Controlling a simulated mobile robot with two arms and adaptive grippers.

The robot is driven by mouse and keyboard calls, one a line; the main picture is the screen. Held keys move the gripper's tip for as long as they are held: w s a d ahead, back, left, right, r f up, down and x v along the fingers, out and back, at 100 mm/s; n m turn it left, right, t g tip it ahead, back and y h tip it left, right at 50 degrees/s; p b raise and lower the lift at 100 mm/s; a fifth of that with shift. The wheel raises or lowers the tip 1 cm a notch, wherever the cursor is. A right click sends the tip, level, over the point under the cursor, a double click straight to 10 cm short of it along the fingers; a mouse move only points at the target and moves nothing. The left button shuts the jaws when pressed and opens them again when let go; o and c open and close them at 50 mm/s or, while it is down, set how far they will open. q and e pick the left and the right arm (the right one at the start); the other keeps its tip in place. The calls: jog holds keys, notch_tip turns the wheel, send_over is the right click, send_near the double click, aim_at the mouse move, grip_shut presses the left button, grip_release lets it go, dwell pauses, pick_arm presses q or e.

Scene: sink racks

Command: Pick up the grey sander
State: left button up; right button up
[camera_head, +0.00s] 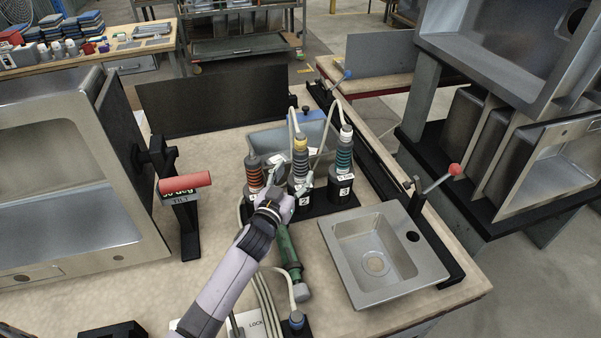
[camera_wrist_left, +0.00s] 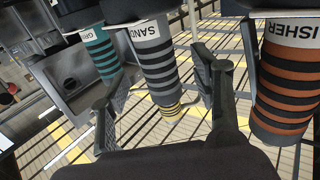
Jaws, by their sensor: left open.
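The grey sander (camera_head: 300,164) stands in the middle slot of the black tool holder, above the number 2. It has dark ribs and a yellow top with a hose. In the left wrist view the sander (camera_wrist_left: 160,68), labelled "SAND", appears between the two fingers. My left gripper (camera_head: 287,176) is open in front of it and hides part of its lower left side. Whether the fingers touch it I cannot tell. My right gripper is not in view.
An orange-ribbed tool (camera_head: 254,174) stands close on the left and a teal-ribbed tool (camera_head: 344,155) on the right. A green cylinder (camera_head: 288,250) lies below my gripper. A small steel sink (camera_head: 340,240) sits at the right. Hoses run across the bench.

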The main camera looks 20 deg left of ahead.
aim_at(298, 169)
pick_arm(q)
jog(key=shift+w+d+f, duration=0.1)
jog(key=shift+w+d, duration=0.05)
jog(key=shift+w, duration=1)
jog(key=shift+w+d+f, duration=0.1)
jog(key=shift+w+d, duration=0.05)
jog(key=shift+w, duration=1)
jog(key=shift+r, duration=0.1)
jog(key=shift+c, duration=0.2)
grip_shut()
jog(key=shift+r, duration=0.15)
